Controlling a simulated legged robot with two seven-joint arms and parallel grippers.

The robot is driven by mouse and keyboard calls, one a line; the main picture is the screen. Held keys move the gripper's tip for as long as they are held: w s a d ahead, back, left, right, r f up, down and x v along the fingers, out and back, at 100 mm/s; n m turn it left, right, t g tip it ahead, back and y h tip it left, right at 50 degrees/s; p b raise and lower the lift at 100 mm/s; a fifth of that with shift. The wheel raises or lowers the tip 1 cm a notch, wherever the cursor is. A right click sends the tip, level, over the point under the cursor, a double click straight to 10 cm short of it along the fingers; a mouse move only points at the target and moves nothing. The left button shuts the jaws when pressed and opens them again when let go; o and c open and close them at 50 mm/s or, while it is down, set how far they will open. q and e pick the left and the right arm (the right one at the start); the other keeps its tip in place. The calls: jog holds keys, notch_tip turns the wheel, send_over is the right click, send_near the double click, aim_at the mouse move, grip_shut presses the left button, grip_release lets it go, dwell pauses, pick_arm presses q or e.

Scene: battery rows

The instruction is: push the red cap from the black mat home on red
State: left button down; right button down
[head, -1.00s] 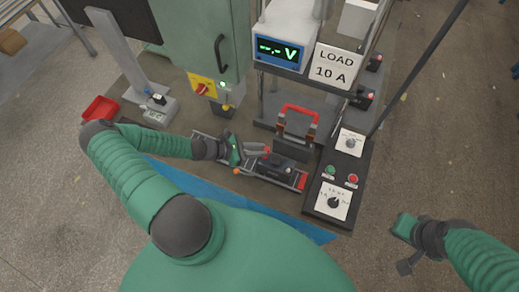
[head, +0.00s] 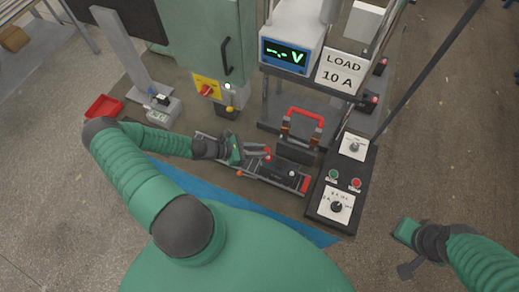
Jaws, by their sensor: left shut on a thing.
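My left gripper (head: 256,152) is shut at the dark battery row (head: 278,170) in the middle of the bench. A small red piece, seemingly the red cap (head: 267,157), shows at its fingertips, low over the row's left part. Whether it touches a terminal below cannot be told. The row lies in a grey tray with a red block (head: 305,184) at its right end and a small pale knob on top. I cannot make out a black mat for certain. My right gripper (head: 404,250) hangs off the bench at the lower right, away from everything; its finger gap is unclear.
A control box (head: 340,190) with knobs and buttons is to the right. A voltage display (head: 285,53) and a load sign (head: 342,70) stand behind. A red tray (head: 103,107) is at the left.

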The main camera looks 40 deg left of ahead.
jog(key=shift+a+r, duration=0.2)
jog(key=shift+a, duration=0.15)
jog(key=shift+d, duration=0.1)
pick_arm(q)
jog(key=shift+d+f, duration=0.15)
jog(key=shift+d, duration=0.2)
pick_arm(e)
jog(key=shift+d+f, duration=0.2)
jog(key=shift+d, duration=0.2)
pick_arm(q)
jog(key=shift+f, duration=0.35)
pick_arm(e)
jog(key=shift+a+f, duration=0.1)
jog(key=shift+a, duration=0.15)
jog(key=shift+a, duration=0.1)
pick_arm(q)
jog(key=shift+d+b, duration=0.15)
jog(key=shift+b, duration=0.15)
pick_arm(e)
jog(key=shift+d, duration=0.2)
pick_arm(q)
jog(key=shift+f, duration=0.15)
pick_arm(e)
jog(key=shift+f, duration=0.1)
